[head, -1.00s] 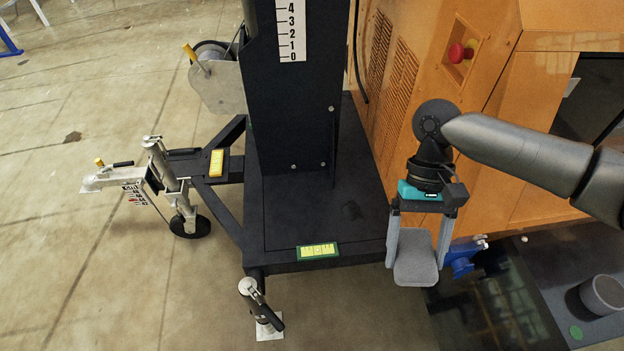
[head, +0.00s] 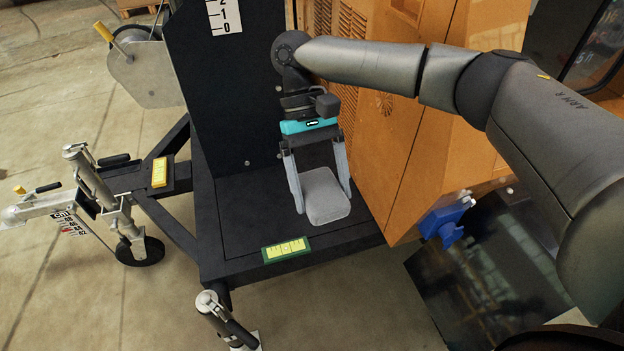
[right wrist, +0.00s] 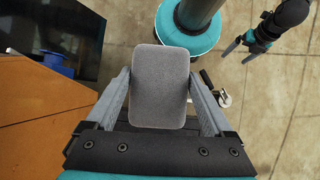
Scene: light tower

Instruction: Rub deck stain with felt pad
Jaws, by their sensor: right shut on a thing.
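The grey felt pad (head: 327,196) is a rounded rectangular block. My right gripper (head: 322,203) is shut on it, with one finger on each side. In the head view the pad shows over the black deck (head: 238,228) of the light tower; I cannot tell whether it touches. The pad also shows between the fingers in the right wrist view (right wrist: 160,85). I cannot make out the stain now; the gripper and pad cover part of the deck. My left gripper (right wrist: 236,56) shows only in the right wrist view, empty, with its fingers apart.
The black mast (head: 222,100) rises at the deck's back left. The orange cabinet (head: 405,150) stands close to the right of the pad. A yellow-green level (head: 286,250) sits on the deck's front edge. A blue hitch part (head: 445,220) is at right.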

